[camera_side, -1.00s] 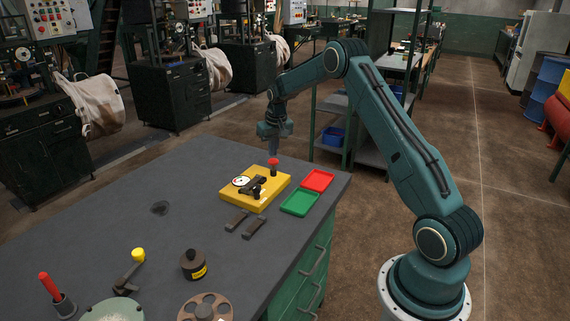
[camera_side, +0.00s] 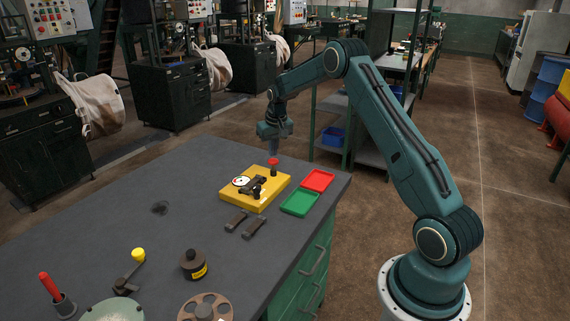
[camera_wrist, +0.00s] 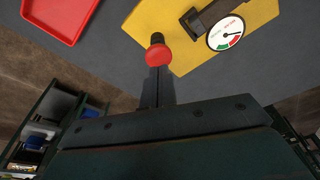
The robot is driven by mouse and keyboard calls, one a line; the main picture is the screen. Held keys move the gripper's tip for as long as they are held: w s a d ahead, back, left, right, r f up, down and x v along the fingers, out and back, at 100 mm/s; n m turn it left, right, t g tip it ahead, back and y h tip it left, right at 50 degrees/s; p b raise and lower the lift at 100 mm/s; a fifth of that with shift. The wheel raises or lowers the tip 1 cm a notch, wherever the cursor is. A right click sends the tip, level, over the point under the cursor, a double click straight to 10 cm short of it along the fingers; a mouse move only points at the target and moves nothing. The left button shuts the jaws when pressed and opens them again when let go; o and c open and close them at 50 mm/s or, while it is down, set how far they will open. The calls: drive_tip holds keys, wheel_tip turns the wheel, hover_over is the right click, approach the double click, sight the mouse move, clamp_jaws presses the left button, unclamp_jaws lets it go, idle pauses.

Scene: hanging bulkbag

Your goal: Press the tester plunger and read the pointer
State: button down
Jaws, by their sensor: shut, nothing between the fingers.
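The tester is a yellow base (camera_side: 238,202) on the grey bench, with a white round dial (camera_side: 241,181) and a dark clamp-like block (camera_side: 257,186). Its plunger has a red knob (camera_side: 273,161) on a dark stem and stands upright at the base's far corner. My gripper (camera_side: 274,152) is shut and empty, pointing down just above the knob. In the wrist view the red knob (camera_wrist: 158,54) lies at the tips of my fingers (camera_wrist: 157,88); I cannot tell whether they touch. The dial (camera_wrist: 226,33) shows green and red zones and a thin dark pointer directed to the right.
A red tray (camera_side: 318,180) and a green tray (camera_side: 300,202) lie right of the tester. Two dark bars (camera_side: 246,223) lie in front. A dark weight (camera_side: 194,265) and a yellow-knobbed crank (camera_side: 131,270) stand nearer. The bench left of the tester is mostly clear.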

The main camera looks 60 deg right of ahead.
sight(273, 159)
drive_tip(key=shift+f, duration=1.75)
drive_tip(key=shift+r, duration=0.1)
idle(0.5)
drive_tip(key=shift+r, duration=4.45)
